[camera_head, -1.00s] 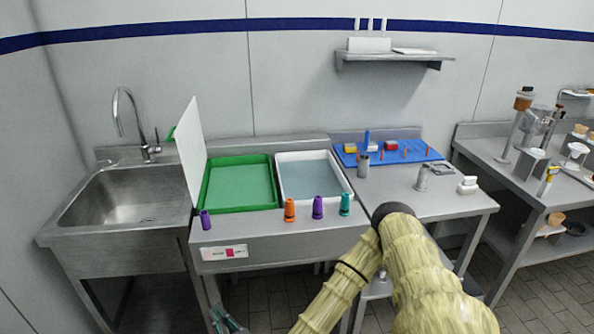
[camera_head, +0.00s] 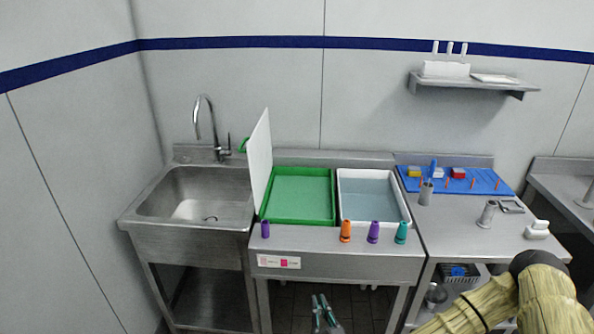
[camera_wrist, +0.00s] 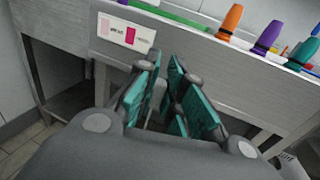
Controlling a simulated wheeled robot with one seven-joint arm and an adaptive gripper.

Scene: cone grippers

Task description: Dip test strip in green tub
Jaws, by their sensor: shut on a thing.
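The green tub (camera_head: 298,223) sits on the middle counter, between a white upright panel (camera_head: 260,155) and the white tub (camera_head: 374,222). Its floor is a paler green. My gripper (camera_head: 322,312) is low in front of the counter, at the bottom of the head view. In the wrist view, my gripper (camera_wrist: 170,95) has its teal fingers close together. A small pale piece, taken as the test strip (camera_wrist: 158,92), shows between them, mostly hidden by the fingers. The tub's green edge (camera_wrist: 168,14) shows at the top of the wrist view.
Purple (camera_head: 265,229), orange (camera_head: 345,231), second purple (camera_head: 373,232) and teal (camera_head: 401,232) cones stand along the counter's front edge. A sink (camera_head: 200,200) is on the left. A blue mat (camera_head: 480,186) with small items lies on the right table. A label (camera_head: 278,261) is on the counter front.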

